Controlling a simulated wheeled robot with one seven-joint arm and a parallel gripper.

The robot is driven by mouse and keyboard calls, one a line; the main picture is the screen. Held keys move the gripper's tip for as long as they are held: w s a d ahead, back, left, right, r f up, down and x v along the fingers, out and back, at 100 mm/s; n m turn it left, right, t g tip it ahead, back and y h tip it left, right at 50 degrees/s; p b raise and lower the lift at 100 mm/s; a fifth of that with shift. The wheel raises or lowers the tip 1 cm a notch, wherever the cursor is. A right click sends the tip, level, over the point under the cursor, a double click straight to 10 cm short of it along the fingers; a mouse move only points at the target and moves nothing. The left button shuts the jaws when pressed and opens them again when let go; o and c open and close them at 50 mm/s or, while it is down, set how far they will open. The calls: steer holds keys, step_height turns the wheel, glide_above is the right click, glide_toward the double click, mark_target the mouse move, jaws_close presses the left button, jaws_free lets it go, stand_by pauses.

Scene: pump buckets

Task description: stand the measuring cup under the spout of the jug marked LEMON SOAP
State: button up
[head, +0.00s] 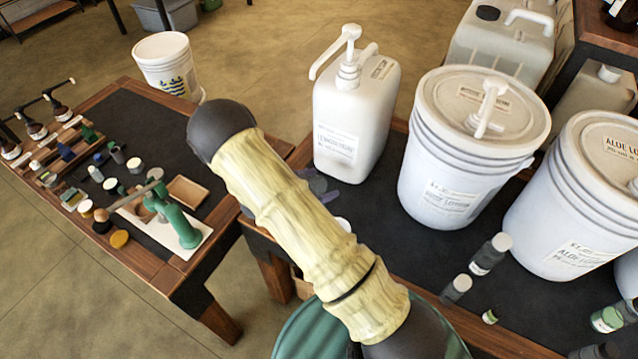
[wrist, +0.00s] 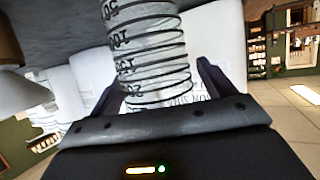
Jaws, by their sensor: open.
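The measuring cup (wrist: 148,50) is clear with black rings and numbers, upside down in the wrist view. It stands between the two dark fingers of my gripper (wrist: 157,76), which are open, with a gap visible on the right side. A white surface with dark lettering, partly hidden, shows behind the cup. In the head view a white jug (head: 350,120) with a pump and spout stands at the left end of the right-hand table; its label is too small to read surely.
White pump buckets (head: 440,175) and (head: 590,205) stand right of the jug. Small bottles (head: 490,254) stand in front of them. The left table (head: 135,105) holds many small items and a green press (head: 178,225). Dark mat lies bare between jug and front bottles.

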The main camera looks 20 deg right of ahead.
steer(key=b+v, duration=0.1)
steer(key=v, duration=1.1)
steer(key=shift+r, duration=0.25)
steer(key=shift+w, duration=0.1)
steer(key=w+d+r+n+t+y, duration=0.1)
steer(key=w+r+n+t+y, duration=0.2)
steer(key=w+r+n+y, duration=0.45)
steer(key=s+d+r+n+g+y, duration=0.2)
steer(key=s+d+n+g, duration=0.1)
steer(key=s, duration=0.7)
steer(key=s+d+r+n+g+y, duration=0.2)
steer(key=s+d, duration=0.3)
steer(key=s, duration=0.6)
steer(key=shift+d+r+n+g+y, duration=0.3)
steer(key=shift+r+n+g+y, duration=0.15)
steer(key=shift+n+y, duration=0.1)
